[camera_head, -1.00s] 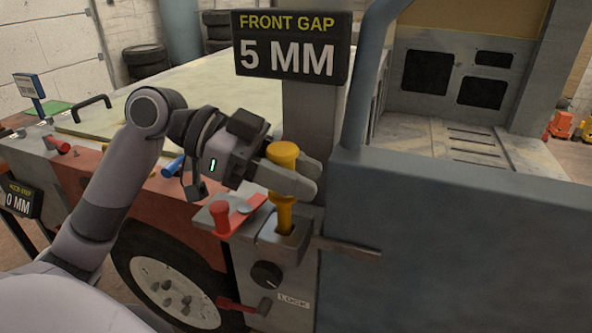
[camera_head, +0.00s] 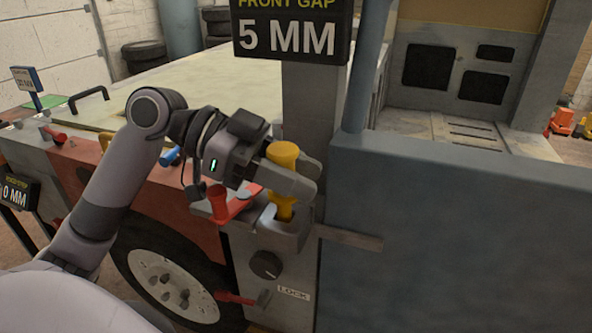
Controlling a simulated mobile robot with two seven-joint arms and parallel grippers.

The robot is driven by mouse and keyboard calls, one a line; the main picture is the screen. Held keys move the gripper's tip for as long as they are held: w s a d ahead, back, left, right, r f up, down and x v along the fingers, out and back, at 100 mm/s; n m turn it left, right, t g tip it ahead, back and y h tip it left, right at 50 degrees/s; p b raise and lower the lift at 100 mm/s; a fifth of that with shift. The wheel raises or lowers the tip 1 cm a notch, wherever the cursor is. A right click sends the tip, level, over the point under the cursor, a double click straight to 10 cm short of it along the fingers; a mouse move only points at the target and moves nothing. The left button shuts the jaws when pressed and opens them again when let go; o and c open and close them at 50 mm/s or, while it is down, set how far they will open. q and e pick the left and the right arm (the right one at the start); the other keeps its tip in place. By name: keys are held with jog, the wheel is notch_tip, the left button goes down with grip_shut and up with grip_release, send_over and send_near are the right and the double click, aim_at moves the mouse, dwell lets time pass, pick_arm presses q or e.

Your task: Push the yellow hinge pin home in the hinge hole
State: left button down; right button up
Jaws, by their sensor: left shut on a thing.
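The yellow hinge pin (camera_head: 284,203) stands upright at the grey hinge block (camera_head: 270,241), its lower end inside the opening on top of the block. Its wide yellow head shows above my fingers. My left gripper (camera_head: 292,180) is shut around the pin just below the head. The fingers hide the middle of the pin, and the hole's inside is hidden. My right gripper is not in view.
A red lever (camera_head: 232,204) sits just left of the block. A black knob (camera_head: 265,265) and a LOCK label (camera_head: 293,293) are below. The FRONT GAP sign (camera_head: 290,38) reads 5 MM. A blue-grey panel (camera_head: 450,235) stands on the right.

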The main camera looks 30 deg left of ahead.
pick_arm(q)
jog(key=shift+f+b, duration=0.6)
jog(key=shift+f, duration=0.15)
jog(key=c, duration=0.7)
grip_release()
jog(key=shift+o, duration=0.2)
jog(key=shift+a, duration=0.1)
jog(key=b+v, duration=0.1)
jog(key=v, duration=0.4)
jog(key=shift+s+a+r, duration=0.1)
jog(key=shift+a, duration=0.3)
jog(key=shift+s+a+r, duration=0.25)
jog(key=shift+a, duration=0.2)
